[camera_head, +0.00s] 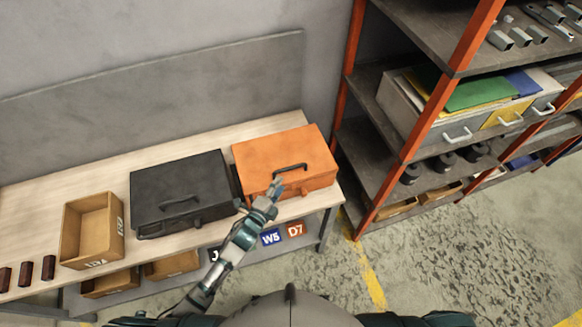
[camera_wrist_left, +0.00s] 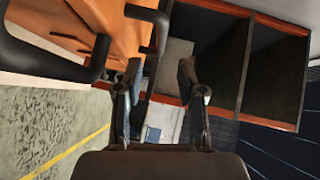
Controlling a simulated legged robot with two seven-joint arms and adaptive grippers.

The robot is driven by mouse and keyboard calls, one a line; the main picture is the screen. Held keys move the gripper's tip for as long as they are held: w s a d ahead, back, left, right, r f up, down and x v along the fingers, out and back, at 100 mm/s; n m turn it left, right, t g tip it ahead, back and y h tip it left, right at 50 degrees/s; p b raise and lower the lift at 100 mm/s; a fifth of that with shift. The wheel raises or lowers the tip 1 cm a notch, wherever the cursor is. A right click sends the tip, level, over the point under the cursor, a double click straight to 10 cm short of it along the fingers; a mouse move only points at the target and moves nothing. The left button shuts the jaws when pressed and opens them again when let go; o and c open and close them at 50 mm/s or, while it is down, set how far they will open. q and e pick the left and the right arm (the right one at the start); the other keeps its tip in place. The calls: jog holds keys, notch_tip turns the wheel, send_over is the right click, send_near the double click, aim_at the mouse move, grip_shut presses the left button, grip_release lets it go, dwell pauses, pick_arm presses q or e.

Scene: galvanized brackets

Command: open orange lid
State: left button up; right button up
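The orange case (camera_head: 262,150) stands on the workbench with its lid shut. A black handle (camera_head: 291,167) lies on its lid. My left gripper (camera_head: 276,186) is at the case's front edge, just below the handle in the head view. In the left wrist view, the gripper (camera_wrist_left: 159,75) is open, with two separate fingers and nothing between them. The orange case (camera_wrist_left: 117,22) fills the upper left there, with a dark handle bar and a black latch (camera_wrist_left: 149,20) near the left finger. I cannot tell whether a finger touches the case. My right gripper is not in view.
A black case (camera_head: 180,183) stands close to the left of the orange one. An orange-framed shelf (camera_head: 372,160) stands to the right, with free floor in front.

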aim_at(291, 167)
pick_arm(q)
jog(key=x, duration=0.9)
jog(key=shift+w+d, duration=0.2)
jog(key=shift+w, duration=0.05)
jog(key=shift+a+f, duration=0.1)
grip_shut()
